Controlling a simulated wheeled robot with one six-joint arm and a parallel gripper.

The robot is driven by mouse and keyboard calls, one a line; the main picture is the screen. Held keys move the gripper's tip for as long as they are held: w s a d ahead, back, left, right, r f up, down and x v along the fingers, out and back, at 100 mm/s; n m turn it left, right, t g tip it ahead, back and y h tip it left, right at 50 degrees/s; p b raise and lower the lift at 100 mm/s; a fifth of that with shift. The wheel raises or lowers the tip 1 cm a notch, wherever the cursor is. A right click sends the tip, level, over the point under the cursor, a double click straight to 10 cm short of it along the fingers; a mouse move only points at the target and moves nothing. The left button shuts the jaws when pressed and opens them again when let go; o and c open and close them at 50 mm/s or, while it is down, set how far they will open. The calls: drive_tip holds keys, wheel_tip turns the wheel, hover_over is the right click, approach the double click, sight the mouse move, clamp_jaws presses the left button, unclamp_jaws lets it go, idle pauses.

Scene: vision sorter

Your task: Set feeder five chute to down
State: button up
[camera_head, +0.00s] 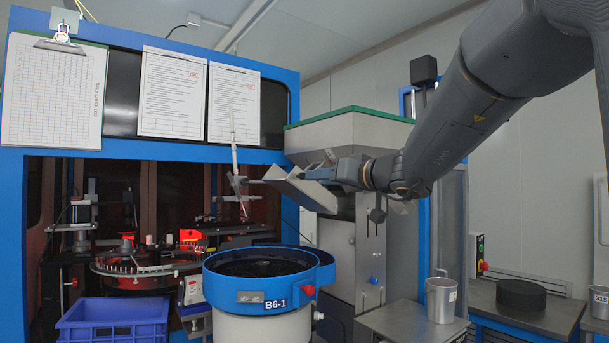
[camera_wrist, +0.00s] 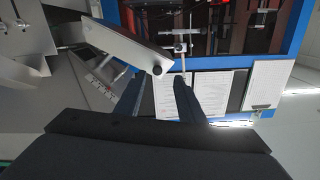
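A grey metal chute (camera_head: 297,188) sticks out to the left from the front of the feeder hopper (camera_head: 345,135), tilted, above the blue bowl. In the wrist view the chute (camera_wrist: 125,45) shows as a pale tilted trough, with a small dark round knob (camera_wrist: 157,70) at its lower corner. My gripper (camera_head: 312,172) is beside the chute in the head view. In the wrist view my gripper (camera_wrist: 156,82) has its two dark fingers spread, with the knob in line with the gap. I cannot tell whether they touch it. No feeder-five label is readable.
A blue bowl (camera_head: 265,283) marked B6-1 stands below the chute. A blue crate (camera_head: 112,320) is at lower left. A metal mug (camera_head: 440,298) and a black disc (camera_head: 520,296) stand on benches at right. Papers (camera_head: 172,95) hang on the blue frame.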

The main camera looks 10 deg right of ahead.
sight(305, 190)
drive_tip(key=p+x, duration=0.3)
drive_tip(key=x, duration=0.4)
drive_tip(key=shift+w+d+r+p, duration=0.15)
drive_tip(key=shift+w+r+p, duration=0.2)
drive_tip(key=shift+w+r, duration=0.1)
clamp_jaws()
